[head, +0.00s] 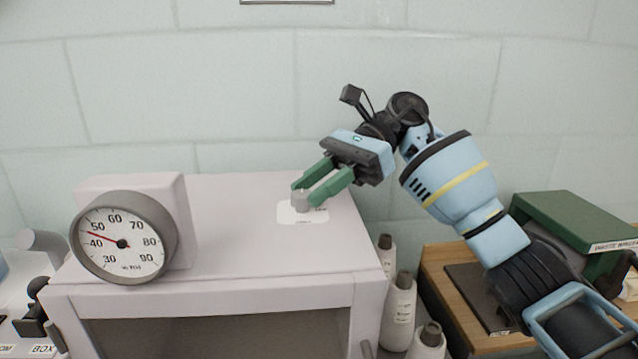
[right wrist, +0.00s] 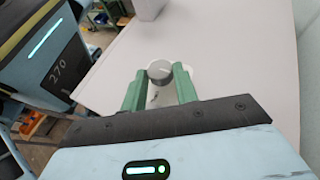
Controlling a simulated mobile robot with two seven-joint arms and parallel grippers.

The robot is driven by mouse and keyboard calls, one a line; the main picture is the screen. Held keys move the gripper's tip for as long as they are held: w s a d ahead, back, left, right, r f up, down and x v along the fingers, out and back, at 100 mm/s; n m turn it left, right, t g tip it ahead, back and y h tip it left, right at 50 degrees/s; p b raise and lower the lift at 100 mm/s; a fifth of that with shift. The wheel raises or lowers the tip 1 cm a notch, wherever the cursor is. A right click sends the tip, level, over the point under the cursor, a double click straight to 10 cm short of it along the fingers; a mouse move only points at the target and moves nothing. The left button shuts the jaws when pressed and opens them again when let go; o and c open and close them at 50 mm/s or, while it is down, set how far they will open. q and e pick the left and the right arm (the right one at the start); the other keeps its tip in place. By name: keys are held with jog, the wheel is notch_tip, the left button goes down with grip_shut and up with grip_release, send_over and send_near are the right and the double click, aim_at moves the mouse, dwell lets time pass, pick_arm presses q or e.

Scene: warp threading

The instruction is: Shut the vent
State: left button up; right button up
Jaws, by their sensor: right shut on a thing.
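The vent knob (head: 301,199) is a small grey round knob on a white label plate (head: 303,214), on top of a pale box-shaped cabinet (head: 240,235). My right gripper (head: 316,192) reaches down to it from the upper right, and its green fingers are shut on the knob. In the right wrist view the knob (right wrist: 159,71) sits between the tips of the two green fingers (right wrist: 158,85). The writing on the label is too small to read. My left gripper is not in view.
A round dial gauge (head: 123,238) stands at the cabinet's left, its red needle between 40 and 50. Several white cones or bottles (head: 399,310) stand right of the cabinet. A green box (head: 575,235) is on a wooden table at the right. The cabinet top between gauge and knob is clear.

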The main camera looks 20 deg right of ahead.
jog(key=shift+w+n+g, duration=0.1)
jog(key=shift+n+g, duration=0.4)
jog(key=o, duration=1)
jog(key=shift+c, duration=0.2)
jog(key=v, duration=0.8)
jog(key=shift+b, duration=0.35)
jog(key=shift+a, duration=0.15)
